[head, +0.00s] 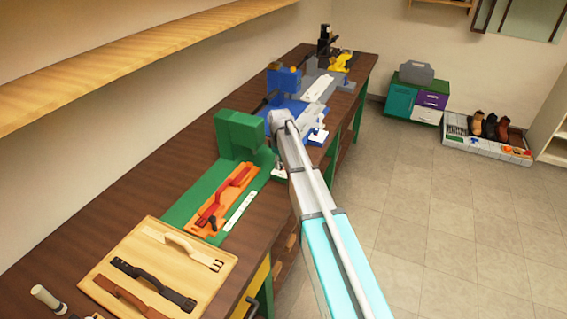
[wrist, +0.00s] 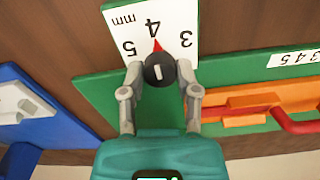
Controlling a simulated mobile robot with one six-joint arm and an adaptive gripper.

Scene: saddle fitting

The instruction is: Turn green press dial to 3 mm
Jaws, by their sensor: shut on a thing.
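The green press (head: 238,132) stands on the bench in the head view, and its green base also shows in the wrist view (wrist: 92,92). Its dial is a round black knob (wrist: 159,70) with a red pointer, in front of a white mm scale (wrist: 172,14). The scale's 3, 4 and 5 appear upside down. The pointer is at about the 4, with the 3 to its right and the 5 to its left. My gripper (wrist: 160,74) is shut on the knob, one finger on each side. In the head view my arm hides most of the dial.
An orange fixture (head: 228,199) with a red strap lies on the green base. A board (head: 128,232) with several straps is nearer on the bench. A blue press (head: 284,80) stands just beyond, and its blue base shows at left in the wrist view (wrist: 50,130).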

